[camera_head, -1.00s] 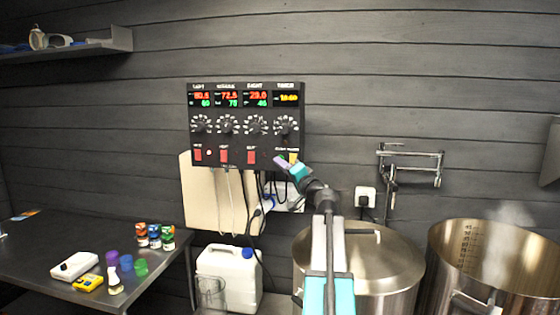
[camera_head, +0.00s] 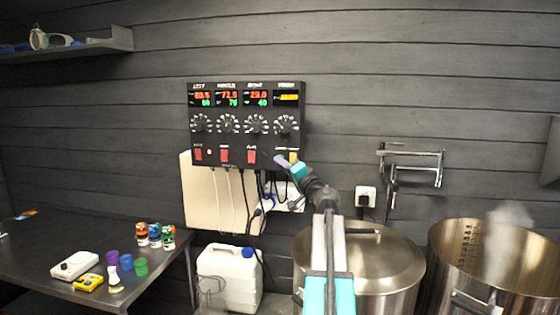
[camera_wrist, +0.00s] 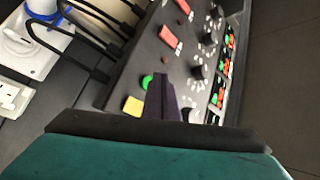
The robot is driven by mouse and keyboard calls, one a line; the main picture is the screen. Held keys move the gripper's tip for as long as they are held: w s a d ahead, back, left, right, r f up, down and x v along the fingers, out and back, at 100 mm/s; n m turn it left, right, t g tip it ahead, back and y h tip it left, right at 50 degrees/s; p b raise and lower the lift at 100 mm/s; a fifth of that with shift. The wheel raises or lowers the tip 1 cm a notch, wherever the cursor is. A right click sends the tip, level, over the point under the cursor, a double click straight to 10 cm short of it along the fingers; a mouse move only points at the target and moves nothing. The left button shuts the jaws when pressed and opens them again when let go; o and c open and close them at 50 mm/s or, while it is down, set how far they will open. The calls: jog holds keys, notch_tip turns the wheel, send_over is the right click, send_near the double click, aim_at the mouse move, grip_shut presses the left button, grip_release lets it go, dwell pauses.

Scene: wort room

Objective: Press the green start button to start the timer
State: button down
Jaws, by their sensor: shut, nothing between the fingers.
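The black control panel (camera_head: 245,141) hangs on the wall with displays, a row of knobs and red switches. The green start button (camera_wrist: 147,82) shows in the wrist view beside a yellow button (camera_wrist: 133,106), at the panel's lower edge. My gripper (camera_head: 279,160) is shut and empty, its tip at the panel's lower right. In the wrist view the dark fingers (camera_wrist: 161,82) lie right beside the green button and partly cover it. I cannot tell whether they touch it. In the head view the yellow button (camera_head: 293,157) shows just right of the fingertips, and the green one is mostly hidden.
Cables and a white plug with a blue ring (camera_wrist: 38,25) hang below the panel. A lidded steel kettle (camera_head: 358,262) and an open steaming pot (camera_head: 490,262) stand below right. A wall-mounted metal arm (camera_head: 412,155) is at right. A table (camera_head: 40,262) holds small items at left.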

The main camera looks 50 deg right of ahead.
jog(key=shift+w+d+b, duration=0.4)
jog(key=shift+d+b, duration=0.2)
jog(key=shift+b, duration=0.3)
dwell(1.0)
jog(key=shift+a, duration=0.1)
dwell(0.3)
jog(key=shift+s+a+b, duration=0.35)
jog(key=shift+s+a, duration=0.05)
jog(key=shift+a, duration=0.15)
jog(key=shift+a, duration=0.1)
jog(key=shift+s+a+b, duration=0.2)
jog(key=shift+s+a, duration=0.5)
jog(key=shift+a, duration=0.35)
jog(key=shift+s+a+b, duration=0.15)
jog(key=shift+s+a, duration=0.5)
jog(key=shift+a, duration=0.35)
jog(key=shift+f, duration=0.1)
